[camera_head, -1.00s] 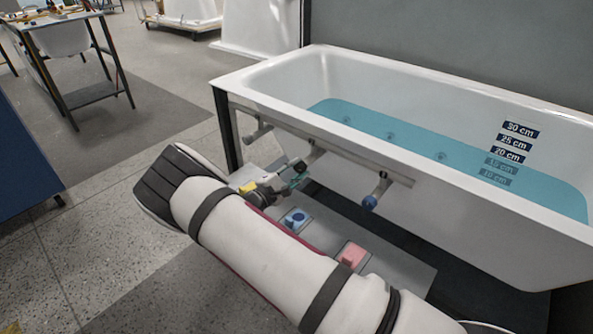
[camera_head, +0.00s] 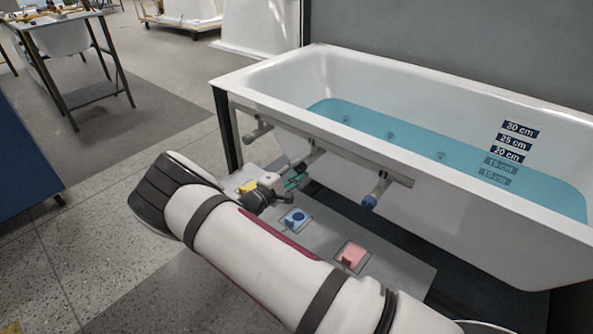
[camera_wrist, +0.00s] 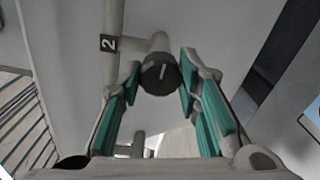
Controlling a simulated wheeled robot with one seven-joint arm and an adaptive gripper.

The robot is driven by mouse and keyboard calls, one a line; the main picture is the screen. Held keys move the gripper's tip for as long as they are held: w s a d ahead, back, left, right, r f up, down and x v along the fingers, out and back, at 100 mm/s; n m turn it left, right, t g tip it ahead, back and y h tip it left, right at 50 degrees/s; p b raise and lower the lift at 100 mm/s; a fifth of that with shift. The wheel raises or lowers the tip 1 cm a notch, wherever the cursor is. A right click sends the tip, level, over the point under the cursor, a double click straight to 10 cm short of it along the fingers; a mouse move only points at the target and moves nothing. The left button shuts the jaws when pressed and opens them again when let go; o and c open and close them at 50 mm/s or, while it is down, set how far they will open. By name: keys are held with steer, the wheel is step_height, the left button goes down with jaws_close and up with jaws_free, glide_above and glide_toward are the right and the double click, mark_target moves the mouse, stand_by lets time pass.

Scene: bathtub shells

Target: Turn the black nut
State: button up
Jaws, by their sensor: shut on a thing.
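The black nut (camera_wrist: 160,74) is a dark round cap with a pale line on its face, on the end of a grey stub pipe. The line runs nearly upright in the wrist view, leaning slightly. My gripper (camera_wrist: 161,76) has teal-padded fingers, one on each side of the nut, closed on it at the tips. In the head view my gripper (camera_head: 296,178) is at the middle stub under the tub's front rim, and the nut is mostly hidden there.
A pipe rail (camera_head: 330,148) runs along the white bathtub (camera_head: 440,190). A blue nut (camera_head: 369,202) is on its right stub. Below lie a yellow block (camera_head: 248,187), a blue block (camera_head: 295,218) and a pink block (camera_head: 351,256). A "2" label (camera_wrist: 108,43) marks the pipe.

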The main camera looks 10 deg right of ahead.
steer(key=o, duration=1.1)
steer(key=shift+o, duration=0.2)
steer(key=v, duration=1.2)
